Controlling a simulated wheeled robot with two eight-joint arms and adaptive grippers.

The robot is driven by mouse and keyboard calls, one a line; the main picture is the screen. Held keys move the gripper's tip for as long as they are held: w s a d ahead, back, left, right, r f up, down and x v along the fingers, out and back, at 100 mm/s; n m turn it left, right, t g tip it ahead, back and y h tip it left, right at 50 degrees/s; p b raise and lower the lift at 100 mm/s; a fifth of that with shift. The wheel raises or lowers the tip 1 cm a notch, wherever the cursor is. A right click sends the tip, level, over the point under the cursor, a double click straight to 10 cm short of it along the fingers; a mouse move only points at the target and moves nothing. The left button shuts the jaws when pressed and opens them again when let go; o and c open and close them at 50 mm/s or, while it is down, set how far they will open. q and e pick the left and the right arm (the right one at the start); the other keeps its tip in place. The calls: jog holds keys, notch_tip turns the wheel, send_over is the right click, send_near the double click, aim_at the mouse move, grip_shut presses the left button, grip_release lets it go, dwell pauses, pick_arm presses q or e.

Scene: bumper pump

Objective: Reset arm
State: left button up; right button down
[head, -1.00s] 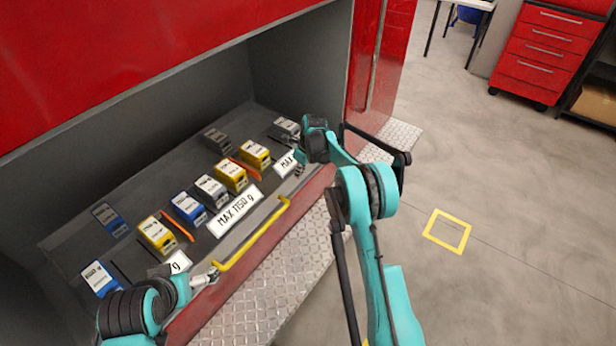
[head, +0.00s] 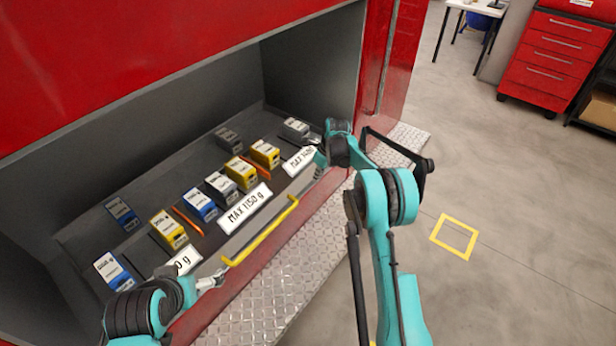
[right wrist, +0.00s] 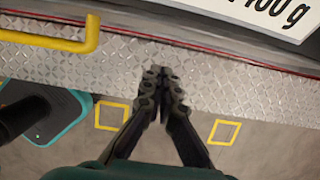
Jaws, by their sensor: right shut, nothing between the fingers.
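My right gripper (head: 321,160) is at the right end of the drawer front, next to the far-right white weight label (head: 300,160). In the right wrist view its fingers (right wrist: 160,76) are together and empty, over the diamond-plate step (right wrist: 220,90). My left gripper (head: 212,279) is by the left end of the yellow handle (head: 262,232); whether it is open or shut is too small to tell. The handle's end also shows in the right wrist view (right wrist: 50,40). The drawer (head: 75,240) holds several blue, yellow and grey boxes.
A red cabinet (head: 120,60) frames the opening above the drawer. The step runs along its front. The floor (head: 510,200) to the right is clear, with a yellow square (head: 455,237) marked on it. A red drawer unit (head: 550,60) stands at the back right.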

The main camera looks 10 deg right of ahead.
jog(key=p+v, duration=0.2)
jog(key=v, duration=0.7)
jog(key=shift+r, duration=0.35)
jog(key=s+a+r+n+t+h, duration=0.1)
jog(key=s+a+r+n+t, duration=0.15)
jog(key=s+r+n, duration=1.25)
jog(key=s+f+n+t, duration=0.2)
jog(key=s+n, duration=1)
jog(key=s, duration=1.2)
jog(key=shift+a+f+n+h, duration=0.4)
jog(key=shift+a+f, duration=0.05)
jog(key=shift+f, duration=0.2)
jog(key=shift+s+t, duration=0.1)
jog(key=shift+t, duration=0.15)
